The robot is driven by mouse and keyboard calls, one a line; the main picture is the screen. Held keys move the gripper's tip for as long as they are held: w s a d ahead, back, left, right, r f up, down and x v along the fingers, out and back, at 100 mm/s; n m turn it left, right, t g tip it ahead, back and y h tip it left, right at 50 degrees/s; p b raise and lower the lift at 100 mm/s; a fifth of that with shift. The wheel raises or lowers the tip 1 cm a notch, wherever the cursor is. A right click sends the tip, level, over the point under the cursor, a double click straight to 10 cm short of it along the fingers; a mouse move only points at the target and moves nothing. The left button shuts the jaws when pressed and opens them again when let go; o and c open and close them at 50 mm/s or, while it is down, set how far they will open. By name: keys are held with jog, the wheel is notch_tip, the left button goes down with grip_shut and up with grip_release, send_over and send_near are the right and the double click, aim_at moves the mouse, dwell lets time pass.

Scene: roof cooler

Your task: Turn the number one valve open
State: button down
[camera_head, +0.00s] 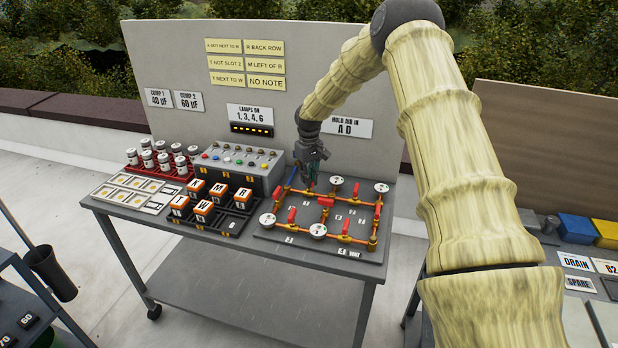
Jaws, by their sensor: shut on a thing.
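The valve board (262,234) lies on the table's right half, with orange pipes, red valve handles and round white gauges (337,183). My gripper (309,185) reaches down to the board's back left part, left of the back middle gauge. It is shut on a valve handle there, which the fingers mostly hide. I cannot read that valve's number or tell how far it is turned. Other red handles (326,202) stand in the middle, at the front left (292,214) and at the front right (346,224). The number plates are too small to read surely.
An upright panel (215,110) with notes stands behind. A second bench (572,285) is at the right.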

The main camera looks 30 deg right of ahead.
jog(key=n, duration=0.5)
jog(key=shift+s+f+n, duration=0.15)
jog(key=shift+f+n, duration=0.15)
jog(key=shift+n, duration=0.1)
dwell(0.4)
jog(key=c, duration=1.7)
grip_release()
jog(key=shift+o, duration=1.1)
jog(key=shift+w, duration=0.25)
jog(key=shift+r, duration=0.1)
notch_tip(320, 180, up, 12)
